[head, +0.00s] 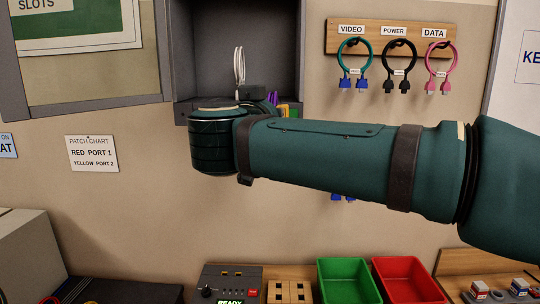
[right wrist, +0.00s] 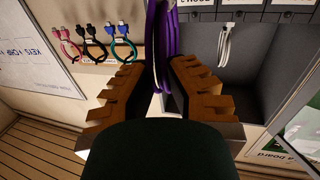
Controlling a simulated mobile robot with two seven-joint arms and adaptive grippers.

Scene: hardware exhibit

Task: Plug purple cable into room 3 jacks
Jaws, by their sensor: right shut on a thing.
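The purple cable (right wrist: 161,40) hangs as a loop in the right wrist view, passing between the fingers of my right gripper (right wrist: 163,85), which is shut on it. In the head view only a small purple piece (head: 272,98) shows, just above my right wrist at the open grey cabinet. The right arm crosses the view from the right and hides its own gripper. I cannot make out any jacks labelled room 3. My left gripper is not in view.
A white cable (head: 239,66) hangs in the grey cabinet (head: 262,40). Teal (head: 343,52), black (head: 387,60) and pink (head: 429,58) cables hang on a wooden rack. Green (head: 345,278) and red (head: 405,275) bins and a black device (head: 230,284) stand below.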

